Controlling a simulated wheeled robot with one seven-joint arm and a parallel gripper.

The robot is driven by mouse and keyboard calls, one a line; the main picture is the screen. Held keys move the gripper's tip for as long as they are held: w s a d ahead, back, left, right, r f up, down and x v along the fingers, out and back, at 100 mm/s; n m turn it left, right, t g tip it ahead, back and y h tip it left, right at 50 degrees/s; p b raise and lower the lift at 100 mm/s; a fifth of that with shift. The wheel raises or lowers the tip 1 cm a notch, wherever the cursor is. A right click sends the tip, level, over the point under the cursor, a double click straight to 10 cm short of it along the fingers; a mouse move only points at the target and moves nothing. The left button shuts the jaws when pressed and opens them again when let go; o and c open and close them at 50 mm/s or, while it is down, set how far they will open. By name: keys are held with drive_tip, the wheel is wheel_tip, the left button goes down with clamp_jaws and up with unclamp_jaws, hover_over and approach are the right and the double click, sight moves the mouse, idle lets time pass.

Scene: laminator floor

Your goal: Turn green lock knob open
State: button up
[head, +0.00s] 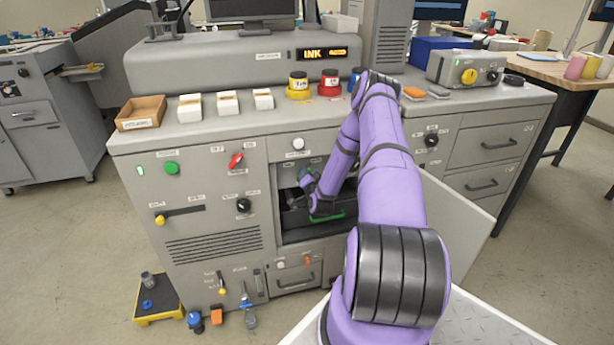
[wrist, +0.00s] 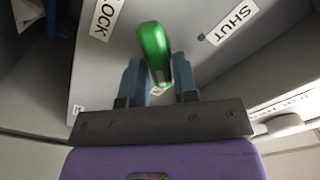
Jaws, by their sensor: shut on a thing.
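The green lock knob (wrist: 154,45) is an elongated handle on a grey panel in the wrist view. It lies between the two blue-grey fingers of my gripper (wrist: 158,82), which are shut on it, with its rounded end showing beyond them. A white label reading LOCK (wrist: 104,18) is at its upper left, and one reading SHUT (wrist: 232,24) is at its upper right. The knob points nearly straight up, between the two labels. In the head view my gripper (head: 305,182) is inside the machine's open bay, and my arm partly hides that area.
The grey machine (head: 212,225) has an open bay with a green bar (head: 327,216) low inside it. An open door panel (head: 462,207) stands to the right of my arm. A yellow-edged tray (head: 157,309) and small items are on the floor at the lower left.

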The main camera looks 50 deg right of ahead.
drive_tip(key=o, duration=0.9)
drive_tip(key=shift+c, duration=0.2)
drive_tip(key=shift+s, duration=0.1)
drive_tip(key=v, duration=1)
drive_tip(key=shift+s, duration=0.3)
drive_tip(key=shift+a, duration=0.2)
